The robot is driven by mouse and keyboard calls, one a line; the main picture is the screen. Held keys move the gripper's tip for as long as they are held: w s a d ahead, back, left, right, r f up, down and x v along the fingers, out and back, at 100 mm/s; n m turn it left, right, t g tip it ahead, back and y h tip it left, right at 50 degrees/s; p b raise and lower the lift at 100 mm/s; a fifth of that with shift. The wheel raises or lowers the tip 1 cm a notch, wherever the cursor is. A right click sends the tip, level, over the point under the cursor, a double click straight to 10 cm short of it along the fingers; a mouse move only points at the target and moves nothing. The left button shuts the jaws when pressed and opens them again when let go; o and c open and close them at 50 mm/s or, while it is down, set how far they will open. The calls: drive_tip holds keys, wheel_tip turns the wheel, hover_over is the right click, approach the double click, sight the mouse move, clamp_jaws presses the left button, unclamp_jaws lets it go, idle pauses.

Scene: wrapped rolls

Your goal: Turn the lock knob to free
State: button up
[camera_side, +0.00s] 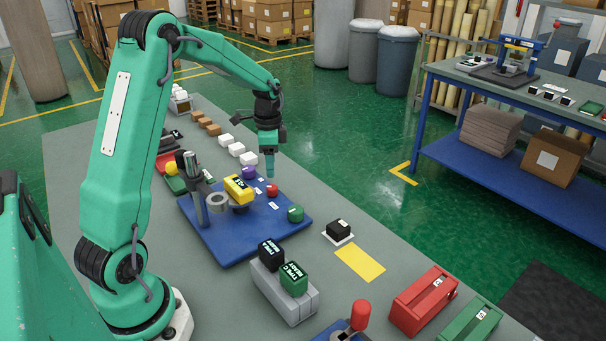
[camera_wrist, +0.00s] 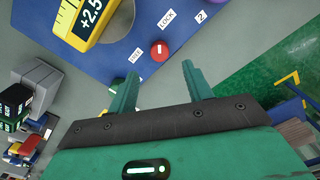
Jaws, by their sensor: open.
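The lock knob (camera_wrist: 159,49) is a small red round knob with a white mark on the blue base plate (camera_wrist: 110,58). A FREE label (camera_wrist: 136,54) and a LOCK label (camera_wrist: 167,17) lie beside it. I cannot tell for sure which label the mark points at. In the side view the red knob (camera_side: 272,190) is just below my gripper (camera_side: 269,178). In the wrist view my gripper (camera_wrist: 159,69) has its two green fingers apart and empty, with the knob beyond the gap between their tips. They appear clear of the knob.
A yellow device with a display (camera_side: 238,187), a purple knob (camera_side: 249,172) and a green knob (camera_side: 295,213) are on the same plate, close around. A grey post (camera_side: 192,188) rises at the left. Black and green blocks (camera_side: 293,279) stand in front.

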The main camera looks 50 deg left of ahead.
sight(272, 187)
drive_tip(key=shift+f, duration=0.1)
drive_tip(key=shift+f, duration=3.8)
drive_tip(key=c, duration=1)
drive_tip(key=shift+o, duration=0.2)
